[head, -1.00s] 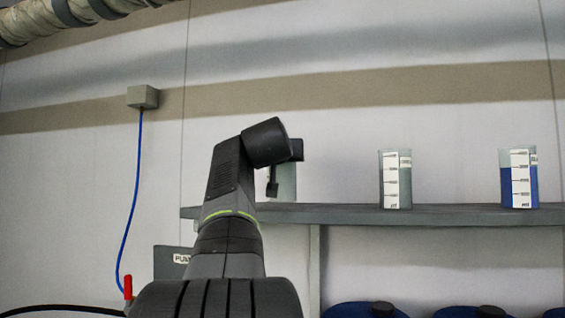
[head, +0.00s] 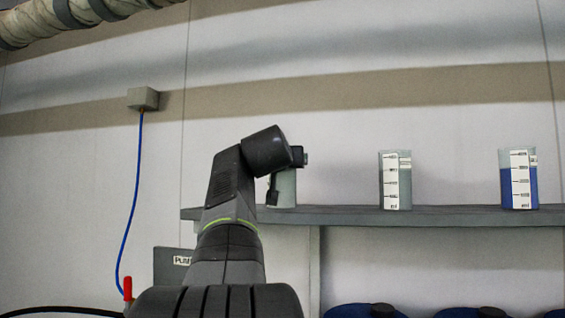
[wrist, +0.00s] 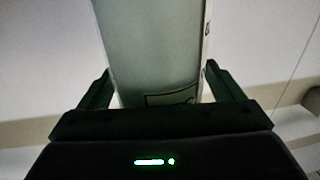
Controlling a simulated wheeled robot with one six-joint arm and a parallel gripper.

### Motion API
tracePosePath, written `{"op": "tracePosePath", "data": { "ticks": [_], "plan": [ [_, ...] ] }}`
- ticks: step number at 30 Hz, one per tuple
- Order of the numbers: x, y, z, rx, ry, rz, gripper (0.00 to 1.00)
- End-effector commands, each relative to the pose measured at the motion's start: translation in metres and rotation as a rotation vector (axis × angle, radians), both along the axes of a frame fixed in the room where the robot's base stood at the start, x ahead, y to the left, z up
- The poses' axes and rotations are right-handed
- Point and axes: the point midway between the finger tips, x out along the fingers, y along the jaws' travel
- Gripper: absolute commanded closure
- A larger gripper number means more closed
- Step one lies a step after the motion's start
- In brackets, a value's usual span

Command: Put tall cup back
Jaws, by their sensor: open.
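A tall cup (head: 286,188) of pale grey-green stands at the left end of the grey shelf (head: 430,217), partly hidden behind my arm in the head view. In the wrist view the cup (wrist: 150,50) fills the middle, between the two fingers of my gripper (wrist: 158,95). The fingers are open, one on each side, with a narrow gap visible beside the cup. In the head view the gripper (head: 273,190) is at the cup, mostly hidden by the wrist.
A grey-green graduated cup (head: 395,182) and a blue-filled cup (head: 519,182) stand farther right on the shelf. Dark blue containers (head: 365,310) sit below. A blue cable (head: 134,200) hangs on the wall at left. The shelf is clear between the cups.

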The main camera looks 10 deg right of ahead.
Motion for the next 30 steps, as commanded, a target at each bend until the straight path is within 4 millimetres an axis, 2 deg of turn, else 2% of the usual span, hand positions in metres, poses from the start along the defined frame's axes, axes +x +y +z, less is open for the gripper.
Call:
{"op": "tracePosePath", "data": {
  "ticks": [5, 12, 18, 24, 30],
  "plan": [
    [-0.021, 0.006, 0.0, -0.001, -0.004, 0.002, 0.13],
    [-0.073, 0.02, -0.001, -0.001, -0.004, 0.002, 0.13],
    [-0.104, 0.029, 0.0, -0.001, -0.003, 0.002, 0.13],
    [-0.116, 0.032, 0.001, 0.0, 0.0, 0.0, 0.13],
    [-0.116, 0.032, 0.002, 0.0, 0.0, 0.0, 0.13]
  ]
}}
